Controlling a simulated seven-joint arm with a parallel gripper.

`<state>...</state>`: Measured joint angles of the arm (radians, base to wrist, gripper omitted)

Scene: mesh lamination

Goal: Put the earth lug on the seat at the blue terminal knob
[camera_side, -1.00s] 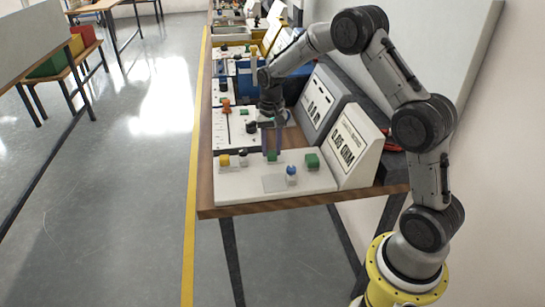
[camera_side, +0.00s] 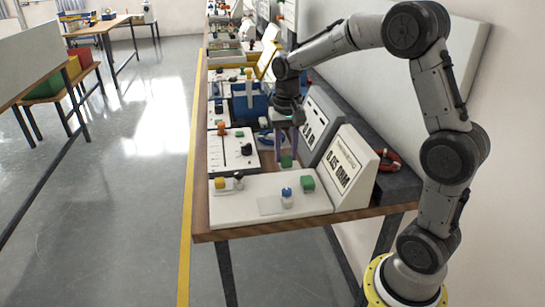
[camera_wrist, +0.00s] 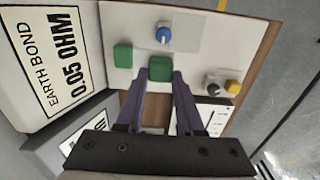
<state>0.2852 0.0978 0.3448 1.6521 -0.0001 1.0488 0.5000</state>
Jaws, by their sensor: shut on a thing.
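My gripper (camera_side: 287,152) has its purple fingers shut on a small green block (camera_side: 287,161), seemingly the earth lug's grip. In the wrist view the block (camera_wrist: 160,67) sits between the fingertips; no metal lug part can be made out. The blue terminal knob (camera_side: 287,192) stands on a pale grey plate (camera_side: 268,206) on the front white panel. It also shows in the wrist view (camera_wrist: 163,36), beyond the held block and apart from it. In the side view the held block is behind the knob. The seat itself is too small to tell.
A fixed-looking green block (camera_side: 308,183) stands right of the knob. A display reading 0.05 OHM (camera_side: 345,166) rises at the right. Yellow (camera_side: 221,183) and black (camera_side: 239,178) knobs stand at the left. Another white panel (camera_side: 225,155) lies behind. The panel's left front is clear.

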